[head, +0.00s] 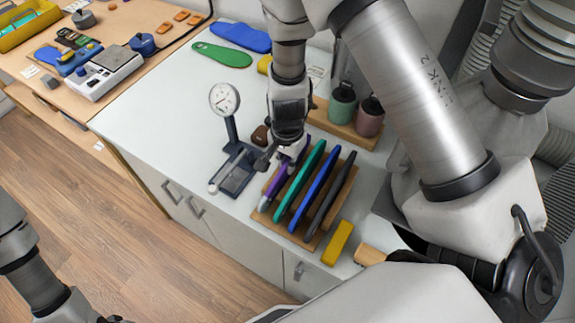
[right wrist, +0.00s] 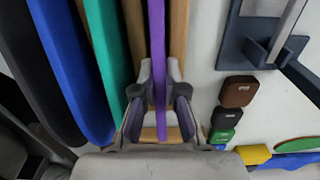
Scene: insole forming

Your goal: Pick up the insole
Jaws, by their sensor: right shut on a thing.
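Several insoles stand on edge in a wooden rack (head: 262,216) on the white counter. The purple insole (head: 275,184) is the leftmost in the head view; it also shows in the right wrist view (right wrist: 157,50). My right gripper (head: 280,158) is shut on the purple insole, with one finger on each side of it (right wrist: 158,100). The insole still stands between the rack's slats. Beside it are a green insole (head: 300,184), a blue insole (head: 315,190) and a black insole (head: 332,197). My left arm shows at the lower left, its gripper mostly cut off by the frame edge.
A dial gauge (head: 225,100) on a dark stand is just left of the rack. A yellow block (head: 338,243) lies in front right. Green and pink canisters (head: 342,105) stand behind. Flat green and blue insoles (head: 221,55) lie at the back. The counter's left part is clear.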

